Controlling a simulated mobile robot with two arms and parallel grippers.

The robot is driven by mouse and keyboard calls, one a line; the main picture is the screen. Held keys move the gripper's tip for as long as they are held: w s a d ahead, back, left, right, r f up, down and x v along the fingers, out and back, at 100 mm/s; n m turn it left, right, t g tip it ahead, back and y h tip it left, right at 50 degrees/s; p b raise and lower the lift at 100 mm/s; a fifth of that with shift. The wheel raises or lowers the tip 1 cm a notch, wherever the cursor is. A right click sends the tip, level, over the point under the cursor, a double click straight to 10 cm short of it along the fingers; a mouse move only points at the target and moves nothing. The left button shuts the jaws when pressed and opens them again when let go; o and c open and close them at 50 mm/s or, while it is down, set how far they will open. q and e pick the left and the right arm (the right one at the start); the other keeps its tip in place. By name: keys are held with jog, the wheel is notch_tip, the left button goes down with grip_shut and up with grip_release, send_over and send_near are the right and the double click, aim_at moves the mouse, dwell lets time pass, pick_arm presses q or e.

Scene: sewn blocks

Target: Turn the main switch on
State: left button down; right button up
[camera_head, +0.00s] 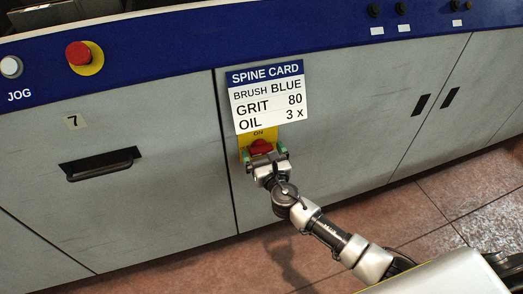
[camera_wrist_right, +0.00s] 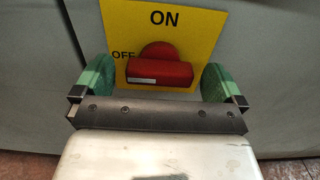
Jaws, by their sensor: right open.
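The main switch (camera_head: 261,147) is a red rotary handle on a yellow plate (camera_head: 242,141), on the grey cabinet front below the spine card. In the right wrist view the red handle (camera_wrist_right: 160,70) lies level, its pale mark at the left end by the word OFF. ON stands at the top of the plate (camera_wrist_right: 205,20). My right gripper (camera_head: 265,155) is open, its green fingertips on either side of the handle. In the wrist view (camera_wrist_right: 158,82) gaps show between both fingers and the handle. My left gripper is out of view.
The spine card (camera_head: 267,97) is right above the switch. A red button (camera_head: 79,54) and a white JOG button (camera_head: 11,67) are on the blue panel at left. A black drawer handle (camera_head: 100,164) juts out at left. Tiled floor (camera_head: 440,215) lies below the cabinets.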

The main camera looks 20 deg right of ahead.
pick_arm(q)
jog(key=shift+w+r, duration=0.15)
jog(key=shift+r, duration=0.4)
pick_arm(e)
jog(key=shift+w, duration=0.9)
jog(key=shift+c, duration=0.5)
jog(key=c, duration=0.8)
